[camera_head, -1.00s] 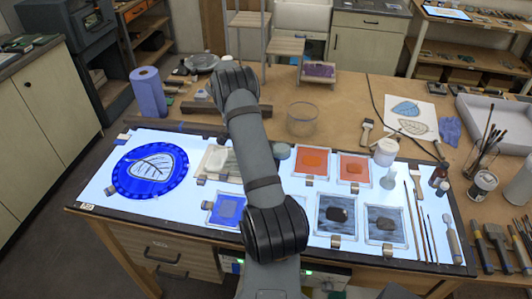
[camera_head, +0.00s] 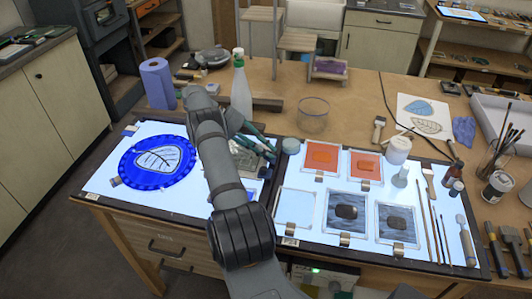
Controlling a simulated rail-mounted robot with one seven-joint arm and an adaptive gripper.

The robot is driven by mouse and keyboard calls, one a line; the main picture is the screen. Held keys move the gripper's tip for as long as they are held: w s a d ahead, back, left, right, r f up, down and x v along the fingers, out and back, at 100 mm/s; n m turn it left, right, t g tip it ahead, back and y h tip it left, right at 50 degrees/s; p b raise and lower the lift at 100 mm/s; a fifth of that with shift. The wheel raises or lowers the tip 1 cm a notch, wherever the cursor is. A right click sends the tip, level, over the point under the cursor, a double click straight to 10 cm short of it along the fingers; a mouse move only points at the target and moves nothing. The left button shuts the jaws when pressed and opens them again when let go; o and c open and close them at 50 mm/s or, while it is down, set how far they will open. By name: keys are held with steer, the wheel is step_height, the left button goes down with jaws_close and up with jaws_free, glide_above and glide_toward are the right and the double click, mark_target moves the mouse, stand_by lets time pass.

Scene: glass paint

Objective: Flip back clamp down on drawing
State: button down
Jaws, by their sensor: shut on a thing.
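The leaf drawing (camera_head: 158,160) lies with its dark outline on a round blue glass piece (camera_head: 125,165) at the left of the lit table. A small metal clamp (camera_head: 131,130) is at the back left of the piece. Another clamp (camera_head: 115,182) is at its front left edge. My gripper (camera_head: 262,147) is right of the drawing, over a grey patterned tile (camera_head: 247,163). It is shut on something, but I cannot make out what. My arm hides part of the middle of the table.
A blue paper roll (camera_head: 157,83) stands behind the drawing. Orange tiles (camera_head: 322,157), dark tiles (camera_head: 347,212) and brushes lie on the right. A clear jar (camera_head: 313,116) stands at the back.

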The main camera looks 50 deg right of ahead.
steer(key=shift+d, duration=0.1)
steer(key=c, duration=1.7)
jaws_free()
steer(key=shift+s, duration=0.1)
steer(key=shift+r, duration=0.15)
